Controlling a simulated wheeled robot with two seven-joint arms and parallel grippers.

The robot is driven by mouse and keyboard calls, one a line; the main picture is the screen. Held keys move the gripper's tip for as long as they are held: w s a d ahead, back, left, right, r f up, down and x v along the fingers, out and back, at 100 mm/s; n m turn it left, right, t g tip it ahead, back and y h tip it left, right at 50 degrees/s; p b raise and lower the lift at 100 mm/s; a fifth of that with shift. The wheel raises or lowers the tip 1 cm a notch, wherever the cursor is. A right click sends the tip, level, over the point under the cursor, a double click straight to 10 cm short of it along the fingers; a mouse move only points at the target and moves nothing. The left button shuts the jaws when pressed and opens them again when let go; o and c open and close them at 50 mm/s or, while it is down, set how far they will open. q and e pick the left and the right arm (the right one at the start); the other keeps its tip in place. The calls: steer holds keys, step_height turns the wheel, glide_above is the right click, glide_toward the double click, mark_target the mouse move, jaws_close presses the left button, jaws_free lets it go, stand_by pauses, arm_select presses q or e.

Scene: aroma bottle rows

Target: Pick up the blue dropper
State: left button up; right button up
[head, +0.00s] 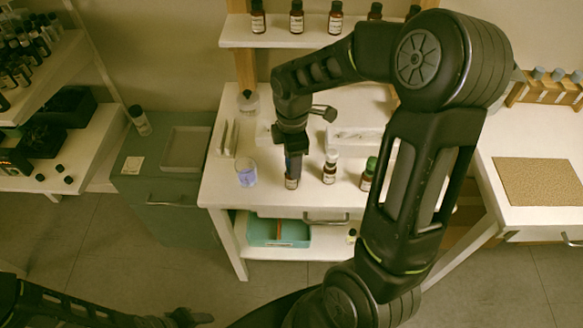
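My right arm reaches over the white desk (225,194), and its gripper (292,172) points down over a small brown bottle (291,184) near the front edge. The gripper covers the bottle's top, so I cannot see a blue dropper there, nor whether the fingers are shut on anything. To its right stand a brown bottle with a white top (330,168) and one with a green top (368,174), partly behind my arm. My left gripper (190,318) is low at the bottom edge, away from the desk; its fingers are unclear.
A glass beaker (246,173) with bluish-violet contents stands left of the bottle. A shelf (280,33) with several brown bottles is behind. A teal tray (262,231) sits under the desk. A cork mat (538,181) and blue-topped bottles (538,73) are at the right.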

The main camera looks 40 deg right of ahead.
steer(key=c, duration=0.8)
step_height(320, 180, up, 10)
steer(key=shift+b, duration=0.6)
stand_by(0.4)
